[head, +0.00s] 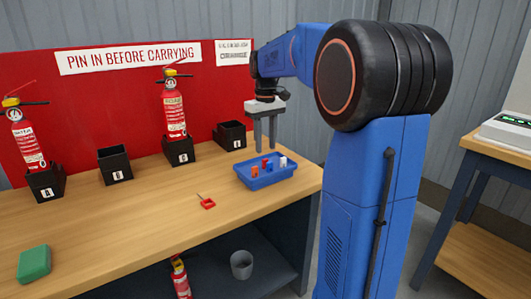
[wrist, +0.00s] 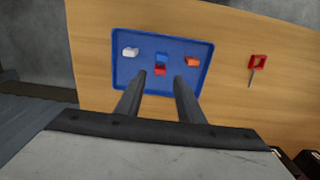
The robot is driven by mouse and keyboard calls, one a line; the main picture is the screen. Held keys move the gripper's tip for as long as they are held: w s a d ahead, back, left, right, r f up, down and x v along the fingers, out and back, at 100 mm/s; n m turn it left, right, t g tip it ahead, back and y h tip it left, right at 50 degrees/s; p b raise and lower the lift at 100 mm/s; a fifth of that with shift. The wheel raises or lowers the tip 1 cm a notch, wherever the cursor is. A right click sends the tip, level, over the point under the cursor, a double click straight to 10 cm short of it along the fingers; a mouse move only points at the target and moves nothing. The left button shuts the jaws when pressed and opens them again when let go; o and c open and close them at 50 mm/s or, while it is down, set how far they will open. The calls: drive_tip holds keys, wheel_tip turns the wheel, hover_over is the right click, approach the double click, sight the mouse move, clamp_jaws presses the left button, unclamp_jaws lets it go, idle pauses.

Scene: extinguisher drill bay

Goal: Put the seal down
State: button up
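Several small seal-like pieces lie in a blue tray (head: 262,184) on the bench: an orange one (head: 255,171), a red one (head: 265,162), a blue one (head: 268,169) and a white one (head: 283,161). In the wrist view the red piece (wrist: 160,71) and blue piece (wrist: 162,58) lie close together, with the white (wrist: 130,52) and orange (wrist: 192,62) pieces on either side. My gripper (head: 265,148) is over the tray, fingers pointing down. Its fingers (wrist: 161,77) are apart, with nothing held between them.
A red tag-like piece with a pin (head: 208,203) lies on the bench, left of the tray. Black holders (head: 115,165) (head: 231,135) line the back, some with extinguishers (head: 175,110). A green block (head: 33,263) lies front left. The bench middle is mostly clear.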

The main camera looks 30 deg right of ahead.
sight(265, 159)
wheel_tip(265, 159, up, 8)
drive_tip(key=shift+f, duration=0.15)
drive_tip(key=s+a+f+t, duration=0.1)
drive_tip(key=s+a+f, duration=0.4)
drive_tip(key=s, duration=0.5)
drive_tip(key=s+a+f+t, duration=0.2)
drive_tip(key=s+a+f, duration=0.3)
drive_tip(key=s+f, duration=0.3)
drive_tip(key=s+a+f+t, duration=0.1)
drive_tip(key=s+a+f, duration=0.5)
drive_tip(key=s, duration=0.6)
drive_tip(key=shift+s+f+t, duration=0.3)
drive_tip(key=shift+s+t, duration=0.1)
idle(4.1)
